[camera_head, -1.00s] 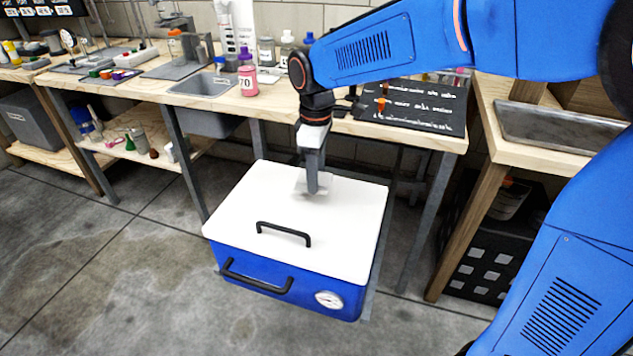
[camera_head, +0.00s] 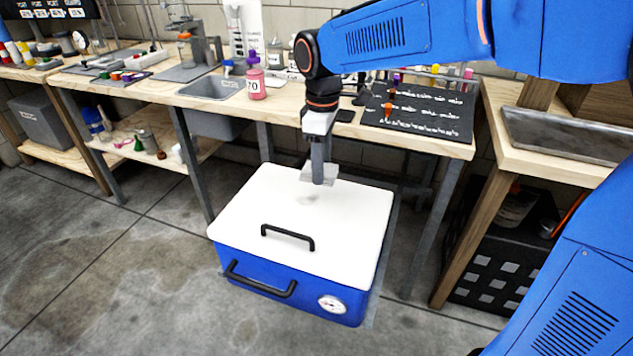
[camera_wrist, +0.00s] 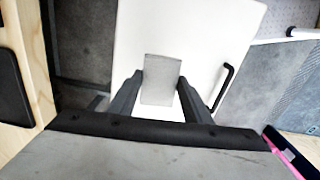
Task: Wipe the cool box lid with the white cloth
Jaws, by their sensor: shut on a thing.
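The cool box (camera_head: 290,278) stands on the floor, blue, with a white lid (camera_head: 345,225) that is shut. A black handle (camera_head: 288,237) sits on the lid, and it also shows in the wrist view (camera_wrist: 222,88). My gripper (camera_head: 320,180) points down over the lid's far part. It is shut on the cloth (camera_wrist: 162,78), which looks pale grey and flat between the fingers in the wrist view. The cloth seems a little above the lid; the exact gap is hard to tell. A faint grey mark (camera_head: 308,199) shows on the lid just in front of the gripper.
A wooden workbench (camera_head: 300,113) stands behind the box, with a pink bottle (camera_head: 256,83), a sink (camera_head: 210,88) and a black board (camera_head: 420,112) on it. A bench leg (camera_head: 432,225) is right of the box. Bare floor (camera_head: 130,270) lies to the left.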

